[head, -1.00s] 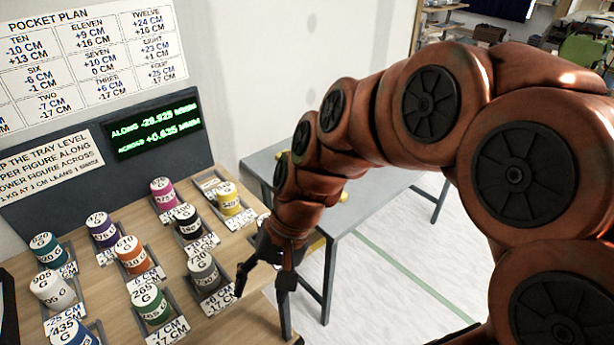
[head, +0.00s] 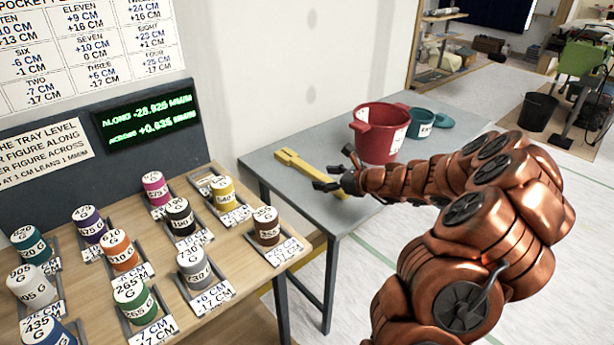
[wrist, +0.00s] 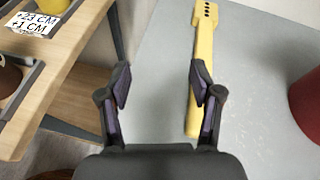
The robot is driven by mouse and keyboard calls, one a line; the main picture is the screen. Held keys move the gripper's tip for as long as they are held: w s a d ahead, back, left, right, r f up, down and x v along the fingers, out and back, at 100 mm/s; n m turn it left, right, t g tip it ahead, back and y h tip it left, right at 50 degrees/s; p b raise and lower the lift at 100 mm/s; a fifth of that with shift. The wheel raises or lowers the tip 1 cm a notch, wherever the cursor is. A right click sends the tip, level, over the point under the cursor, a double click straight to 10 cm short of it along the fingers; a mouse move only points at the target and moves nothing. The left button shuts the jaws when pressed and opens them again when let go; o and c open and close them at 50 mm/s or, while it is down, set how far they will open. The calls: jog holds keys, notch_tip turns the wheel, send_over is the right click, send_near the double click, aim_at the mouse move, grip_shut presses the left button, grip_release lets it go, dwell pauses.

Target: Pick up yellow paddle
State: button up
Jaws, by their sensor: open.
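The yellow paddle (head: 297,165) lies flat on the grey table (head: 262,160) in the head view. Its near end is partly hidden by my gripper (head: 333,176), which is above the table at that end. In the wrist view the paddle (wrist: 202,75) runs away from me, with dark holes at its far end. My gripper (wrist: 158,88) is open and empty there. The paddle lies below and mostly beyond the right finger, not centred between the fingers.
A red bucket (head: 379,135) stands on the grey table right of the paddle, with a teal pot (head: 421,123) behind it. At left, a wooden bench (head: 180,300) carries several coloured weights in pockets. A gap separates the bench top from the table.

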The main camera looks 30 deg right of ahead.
jog(key=d+f+m, duration=0.1)
jog(key=d, duration=0.1)
jog(key=d+f+m+h, duration=0.1)
jog(key=d+f, duration=0.1)
jog(key=s+d+f+m+h, duration=0.1)
jog(key=d, duration=0.2)
jog(key=shift+f+m+t, duration=0.2)
jog(key=shift+m+t, duration=0.1)
jog(key=shift+w+d+f, duration=0.1)
jog(key=shift+w+f, duration=0.05)
jog(key=shift+w, duration=0.05)
jog(key=shift+x, duration=1.5)
jog(key=x, duration=0.3)
jog(key=shift+s+d+f, duration=0.15)
jog(key=shift+f, duration=0.15)
jog(key=shift+w+f, duration=0.25)
jog(key=shift+w, duration=0.45)
grip_shut()
